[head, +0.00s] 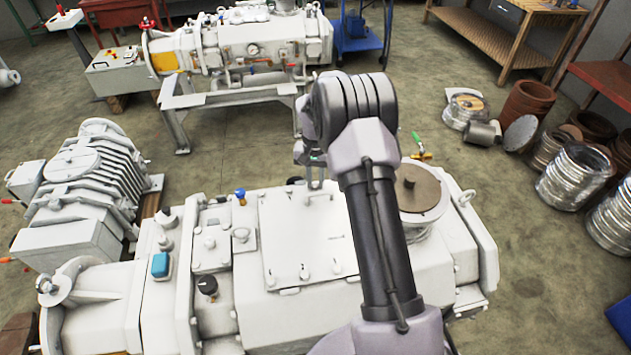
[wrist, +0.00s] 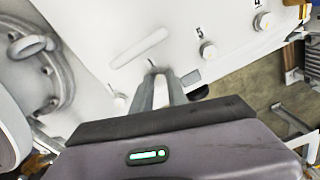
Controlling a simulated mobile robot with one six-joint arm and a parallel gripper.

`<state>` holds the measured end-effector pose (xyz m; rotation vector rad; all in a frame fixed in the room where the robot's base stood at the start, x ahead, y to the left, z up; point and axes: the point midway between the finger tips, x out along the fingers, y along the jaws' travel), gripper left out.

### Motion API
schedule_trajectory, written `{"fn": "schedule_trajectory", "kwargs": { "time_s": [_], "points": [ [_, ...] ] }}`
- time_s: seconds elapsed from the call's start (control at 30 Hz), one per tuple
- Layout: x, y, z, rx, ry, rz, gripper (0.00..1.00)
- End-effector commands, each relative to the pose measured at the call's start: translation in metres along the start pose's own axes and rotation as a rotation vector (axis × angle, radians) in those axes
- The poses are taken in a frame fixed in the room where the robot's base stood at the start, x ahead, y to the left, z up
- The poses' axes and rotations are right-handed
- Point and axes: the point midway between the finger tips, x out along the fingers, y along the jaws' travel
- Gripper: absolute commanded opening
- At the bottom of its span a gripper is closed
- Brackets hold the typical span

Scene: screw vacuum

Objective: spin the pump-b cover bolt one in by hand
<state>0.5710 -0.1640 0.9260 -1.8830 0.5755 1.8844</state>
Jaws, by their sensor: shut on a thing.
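The pump-b cover (head: 310,240) is a flat white plate on the white pump body in the foreground. My gripper (head: 316,184) points down at the cover's far edge in the head view. In the wrist view my gripper (wrist: 163,84) has its fingers close together over the cover (wrist: 140,30), shut on a small pale piece, apparently the cover bolt (wrist: 161,95). A short dark mark, perhaps a 1, shows just beyond the fingertips. The fingers hide most of the bolt, so its depth in the hole cannot be told.
Other cover bolts stand by the marks 5 (wrist: 208,50) and 4 (wrist: 262,21). A round flanged port (head: 418,190) with a brown disc lies right of the cover. Blue-topped fittings (head: 240,195) stand to the left. A second pump (head: 240,50) stands behind, across open floor.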

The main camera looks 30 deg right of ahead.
Motion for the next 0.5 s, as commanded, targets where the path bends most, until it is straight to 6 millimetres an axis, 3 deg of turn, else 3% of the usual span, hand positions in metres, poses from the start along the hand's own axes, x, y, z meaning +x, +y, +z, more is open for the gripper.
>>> {"fn": "schedule_trajectory", "kwargs": {
  "time_s": [0.5],
  "points": [
    [0.0003,-0.0006,-0.0010,0.486,0.003,-0.001,0.00]
  ]
}}
